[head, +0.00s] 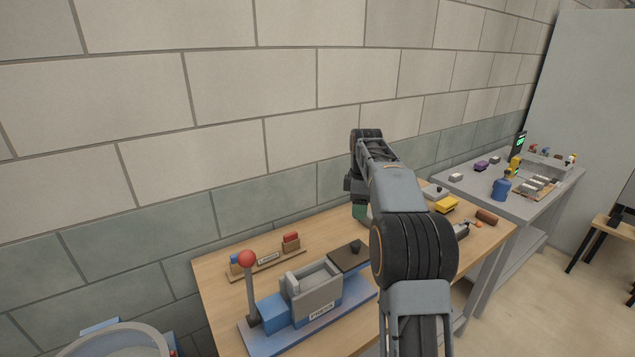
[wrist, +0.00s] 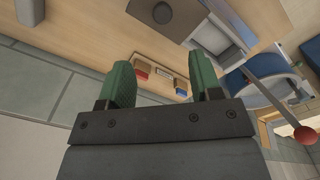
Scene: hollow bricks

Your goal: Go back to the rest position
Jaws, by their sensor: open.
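My gripper (wrist: 160,84) shows in the wrist view as two green fingers set wide apart, open with nothing between them. In the head view my arm reaches out over the wooden table (head: 222,300), and one green finger (head: 359,211) shows below the wrist; the rest of the gripper is hidden behind the arm. The wrist view looks past the fingers at a small wooden rack (wrist: 160,73) with a red and a blue block, which lies beyond the fingertips and apart from them.
A press (head: 312,289) with a red-knobbed lever (head: 247,260) stands at the table's front left. A dark lidded plate (head: 350,256) is beside it. A yellow block (head: 445,204) lies farther right. A grey bench (head: 520,207) with a blue bottle (head: 501,189) stands beyond. The brick wall runs behind.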

